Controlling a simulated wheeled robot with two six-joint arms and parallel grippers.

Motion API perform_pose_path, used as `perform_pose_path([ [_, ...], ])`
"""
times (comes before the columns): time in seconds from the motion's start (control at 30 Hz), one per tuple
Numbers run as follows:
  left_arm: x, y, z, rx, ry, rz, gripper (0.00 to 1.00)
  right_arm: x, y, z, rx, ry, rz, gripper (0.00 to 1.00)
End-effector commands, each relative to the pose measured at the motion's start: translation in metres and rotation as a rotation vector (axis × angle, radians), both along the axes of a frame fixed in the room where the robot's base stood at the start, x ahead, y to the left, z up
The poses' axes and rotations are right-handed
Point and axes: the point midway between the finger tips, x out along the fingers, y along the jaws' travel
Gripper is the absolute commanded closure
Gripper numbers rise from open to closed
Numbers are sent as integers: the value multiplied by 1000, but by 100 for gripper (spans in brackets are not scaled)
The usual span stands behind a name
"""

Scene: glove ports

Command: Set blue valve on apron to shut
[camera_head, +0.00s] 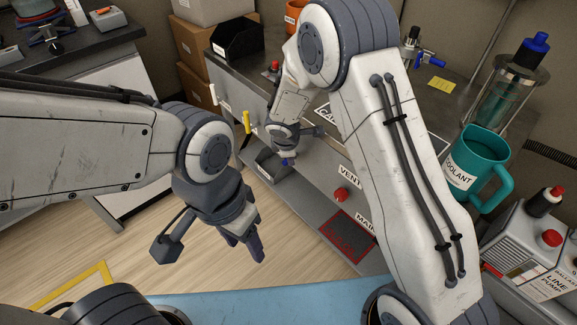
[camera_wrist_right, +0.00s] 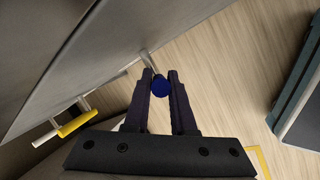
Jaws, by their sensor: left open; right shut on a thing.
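The blue valve (camera_wrist_right: 160,86) shows in the right wrist view as a round blue end by a thin metal stem from the grey apron (camera_wrist_right: 60,60). My right gripper (camera_wrist_right: 162,80) is shut on it, a finger on each side. In the head view only a bit of blue (camera_head: 286,161) shows below my right gripper (camera_head: 285,155), in front of the apron (camera_head: 310,208); the rest is hidden. I cannot tell the valve's setting. My left gripper (camera_head: 243,247) is open and empty, pointing down over the floor, apart from the apron.
A yellow handle (camera_head: 247,122) sticks out of the apron left of my right gripper. A red knob (camera_head: 340,194) sits near the VENT label, above a red-framed panel (camera_head: 346,236). A teal mug (camera_head: 477,167) stands at the right. Wooden floor is open before the apron.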

Motion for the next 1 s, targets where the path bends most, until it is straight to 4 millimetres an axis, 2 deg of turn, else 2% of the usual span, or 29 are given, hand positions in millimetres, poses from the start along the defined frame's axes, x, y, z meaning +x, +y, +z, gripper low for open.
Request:
perform_pose_path([
  [0.03, 0, 0, -22, 0, 0, 0, 47, -2, 0, -10, 12, -17, 2, 100],
  [0.1, 0, 0, -35, 0, 0, 0, 47, -3, -1, -10, 27, -37, 2, 100],
  [0.4, 0, 0, -73, 0, 0, 0, 47, -7, -3, -9, 72, -98, 1, 100],
  [0.6, 0, 0, -82, 0, 0, 0, 47, -8, -4, -7, 86, -116, 1, 100],
  [1.0, 0, 0, -84, 0, 0, 0, 47, -9, -4, -6, 88, -120, 2, 100],
])
